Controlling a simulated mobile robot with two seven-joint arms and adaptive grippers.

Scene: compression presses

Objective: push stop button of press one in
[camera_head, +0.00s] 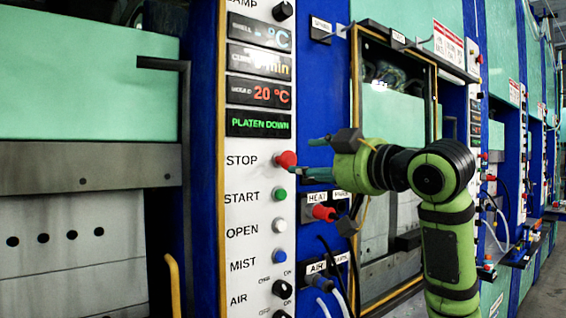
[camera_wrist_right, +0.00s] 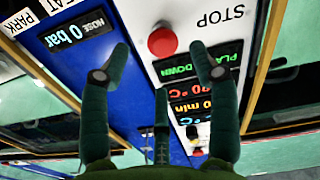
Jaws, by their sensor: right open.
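The red stop button (camera_head: 287,160) sticks out of the white control panel (camera_head: 243,190) beside the word STOP. The panel's green text reads PLATEN DOWN. My right gripper (camera_head: 306,157) is just right of the button, its fingers pointing left toward the panel. The lower fingertip appears very close to the button in the head view; I cannot tell whether they touch. In the right wrist view the stop button (camera_wrist_right: 162,41) lies ahead, between the spread outer fingertips, with the third finger below it. The right gripper is open and empty. My left gripper is not in view.
Below are a green start button (camera_head: 280,194), a white open button (camera_head: 279,226) and a blue mist button (camera_head: 280,254). A red knob (camera_head: 323,213) and hoses (camera_head: 335,275) sit under my right gripper. A yellow-edged frame (camera_head: 355,90) stands behind the arm.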

